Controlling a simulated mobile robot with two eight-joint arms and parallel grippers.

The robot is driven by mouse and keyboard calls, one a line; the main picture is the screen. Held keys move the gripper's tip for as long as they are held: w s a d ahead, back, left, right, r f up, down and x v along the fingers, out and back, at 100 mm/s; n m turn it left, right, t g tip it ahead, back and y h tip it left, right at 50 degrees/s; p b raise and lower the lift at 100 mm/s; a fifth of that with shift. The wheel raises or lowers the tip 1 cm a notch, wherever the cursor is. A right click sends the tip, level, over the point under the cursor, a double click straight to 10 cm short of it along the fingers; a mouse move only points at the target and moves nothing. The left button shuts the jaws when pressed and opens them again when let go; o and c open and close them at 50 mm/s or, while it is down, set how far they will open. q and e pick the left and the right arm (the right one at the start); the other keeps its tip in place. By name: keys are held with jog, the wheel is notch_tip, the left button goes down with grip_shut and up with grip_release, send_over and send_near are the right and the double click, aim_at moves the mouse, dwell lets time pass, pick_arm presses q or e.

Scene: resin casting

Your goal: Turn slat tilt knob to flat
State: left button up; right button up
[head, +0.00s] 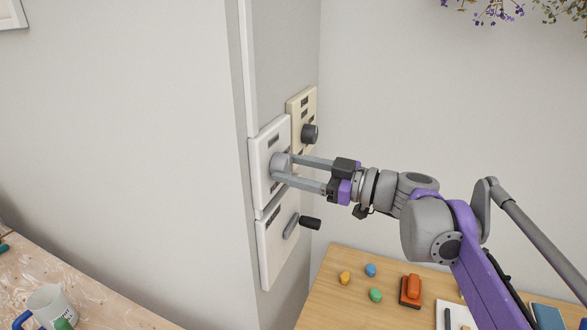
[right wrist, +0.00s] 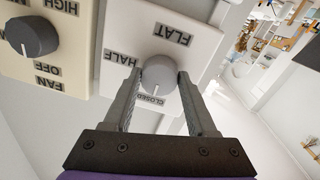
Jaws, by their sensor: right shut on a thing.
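The slat tilt knob (head: 280,163) is a round grey knob on a white wall plate (head: 262,185). In the right wrist view the knob (right wrist: 159,72) sits among the labels FLAT, HALF and CLOSED. Its pale pointer line is turned toward CLOSED. My right gripper (head: 279,168) reaches in from the right and is shut on the knob, one finger on each side. It also shows in the right wrist view (right wrist: 160,80). My left gripper is in neither view.
A cream fan plate (head: 296,106) with a dark knob (head: 310,133) is beside it. Below is a white plate (head: 271,255) with a black-handled crank (head: 308,223). A wooden table (head: 330,285) bears small coloured items. A mug (head: 48,305) stands at lower left.

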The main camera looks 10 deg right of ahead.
jog(key=c, duration=0.4)
